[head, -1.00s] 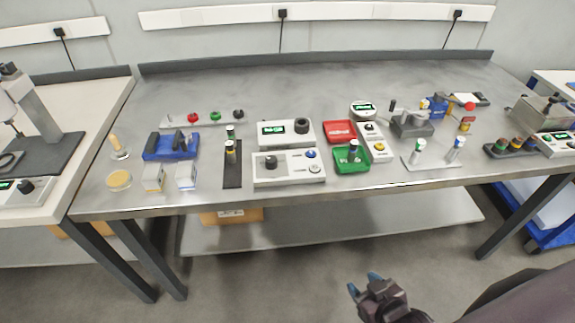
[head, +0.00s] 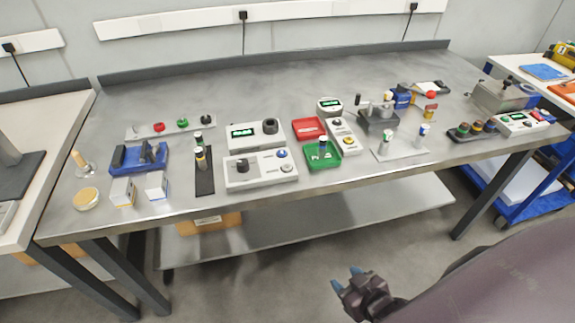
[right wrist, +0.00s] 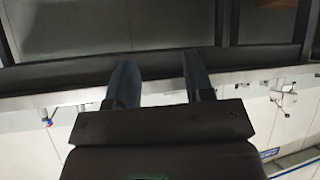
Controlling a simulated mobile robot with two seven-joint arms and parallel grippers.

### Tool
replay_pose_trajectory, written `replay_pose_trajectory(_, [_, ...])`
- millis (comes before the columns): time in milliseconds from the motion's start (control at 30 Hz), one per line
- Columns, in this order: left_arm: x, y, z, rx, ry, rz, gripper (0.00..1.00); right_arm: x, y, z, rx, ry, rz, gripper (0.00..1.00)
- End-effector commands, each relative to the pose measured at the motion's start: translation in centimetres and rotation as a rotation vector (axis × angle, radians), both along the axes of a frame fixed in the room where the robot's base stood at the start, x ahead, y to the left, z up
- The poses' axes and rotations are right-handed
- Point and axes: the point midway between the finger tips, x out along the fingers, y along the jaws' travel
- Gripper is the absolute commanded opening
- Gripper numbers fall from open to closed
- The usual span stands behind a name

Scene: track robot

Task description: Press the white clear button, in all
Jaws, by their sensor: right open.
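The steel bench (head: 300,80) carries several small devices. A narrow white box (head: 343,133) in the middle has a pale, whitish button (head: 336,122) and a yellow button (head: 349,139). A wider control box (head: 260,170) has a black knob, a blue button (head: 282,153) and a grey-white button (head: 287,167). I cannot read any labels, so I cannot tell which is the clear button. My right gripper (head: 345,278) is open and empty, in front of the bench and apart from everything. Its two dark blue fingers (right wrist: 160,70) show spread in the right wrist view. My left gripper is not in view.
A box with a green display (head: 242,133) stands behind the control box. The bench's back half is mostly clear. A lower shelf (head: 330,210) runs underneath. A blue cart (head: 510,205) stands right.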

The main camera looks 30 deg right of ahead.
Motion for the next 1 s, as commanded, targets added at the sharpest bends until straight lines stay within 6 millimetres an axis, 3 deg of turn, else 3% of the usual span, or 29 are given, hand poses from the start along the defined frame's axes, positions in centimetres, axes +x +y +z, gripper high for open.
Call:
replay_pose_trajectory(33, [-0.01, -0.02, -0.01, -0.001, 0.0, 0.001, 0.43, 0.11, 0.02, 0.05, 0.0, -0.002, 0.0, 0.41])
replay_pose_trajectory(300, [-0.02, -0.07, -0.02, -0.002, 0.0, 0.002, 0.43, 0.51, 0.09, 0.23, 0.001, -0.01, 0.003, 0.0])
replay_pose_trajectory(1000, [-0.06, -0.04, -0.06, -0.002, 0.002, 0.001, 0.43, -0.2, -0.03, -0.05, 0.0, 0.003, 0.0, 0.0])
